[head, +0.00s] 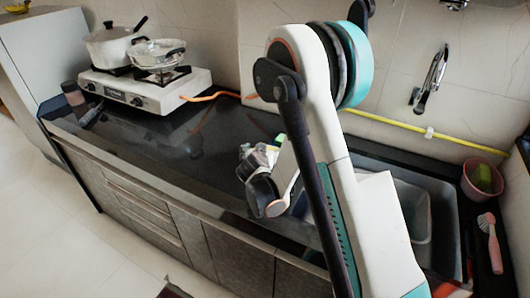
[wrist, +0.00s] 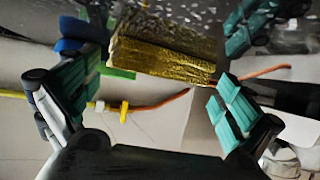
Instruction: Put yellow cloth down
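The yellow cloth (wrist: 165,48) shows in the wrist view as a wrinkled golden block at the top middle, at the dark glossy counter. My gripper (wrist: 158,75) has its two teal-padded fingers spread wide, one near each end of the cloth. I cannot tell whether the fingertips touch it. In the head view my gripper (head: 262,172) is low over the middle of the black counter (head: 150,150). The cloth cannot be made out clearly there. A small green patch (head: 281,139) shows beside the gripper.
A white gas stove (head: 145,90) with a pot (head: 108,45) and a pan (head: 157,55) stands at the left. The sink (head: 440,205) is at the right, with a pink bowl (head: 483,180) and a brush (head: 490,243) beside it. The counter between stove and gripper is clear.

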